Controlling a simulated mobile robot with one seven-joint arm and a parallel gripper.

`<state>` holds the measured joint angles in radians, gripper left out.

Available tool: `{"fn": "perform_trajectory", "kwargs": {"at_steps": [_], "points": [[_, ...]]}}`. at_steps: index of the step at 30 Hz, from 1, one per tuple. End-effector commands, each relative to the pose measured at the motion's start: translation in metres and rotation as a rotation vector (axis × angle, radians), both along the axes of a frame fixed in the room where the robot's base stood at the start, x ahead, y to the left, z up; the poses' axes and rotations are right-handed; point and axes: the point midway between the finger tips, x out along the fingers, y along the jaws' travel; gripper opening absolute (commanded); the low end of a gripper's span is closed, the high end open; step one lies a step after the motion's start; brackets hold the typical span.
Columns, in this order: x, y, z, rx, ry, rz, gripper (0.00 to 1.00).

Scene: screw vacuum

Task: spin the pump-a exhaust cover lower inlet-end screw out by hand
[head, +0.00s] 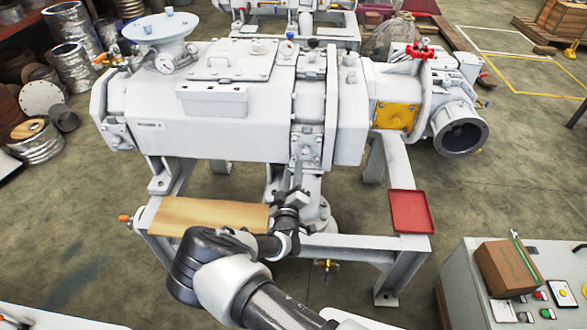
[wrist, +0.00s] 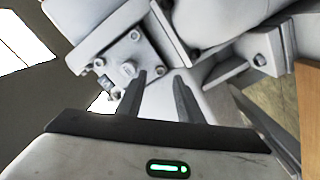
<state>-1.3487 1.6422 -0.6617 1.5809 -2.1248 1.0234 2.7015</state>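The exhaust cover is likely the small square grey plate (head: 306,147) on the front of the large grey pump (head: 235,115). One screw head (wrist: 135,36) is clear; another (wrist: 98,63) sits at the plate's left edge. I cannot tell which is the lower inlet-end screw. In the head view my gripper (head: 296,190) is just below the plate.
A wooden board (head: 212,216) lies on the frame left of my gripper. A red tray (head: 412,212) sits on the frame's right corner. A control cabinet (head: 520,292) with a brown box (head: 507,267) stands at lower right. A pipe flange (head: 318,216) is close behind my wrist.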

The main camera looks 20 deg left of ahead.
Motion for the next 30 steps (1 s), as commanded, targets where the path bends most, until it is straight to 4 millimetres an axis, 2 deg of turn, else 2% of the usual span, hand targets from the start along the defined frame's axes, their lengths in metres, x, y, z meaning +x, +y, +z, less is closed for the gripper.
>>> {"fn": "perform_trajectory", "kwargs": {"at_steps": [1, 6, 11, 18, 20, 24, 30], "points": [[0.009, 0.002, -0.002, 0.0, -0.002, 0.001, 0.33], [0.029, 0.007, -0.001, -0.001, -0.001, 0.001, 0.33], [0.036, 0.008, -0.001, -0.002, 0.001, 0.0, 0.33], [0.037, 0.009, 0.0, -0.001, 0.0, 0.001, 0.33], [0.037, 0.009, 0.0, -0.001, 0.0, 0.001, 0.25], [0.037, 0.009, 0.0, -0.001, 0.0, 0.0, 0.01], [0.037, 0.009, 0.001, -0.004, 0.0, -0.001, 0.0]]}}
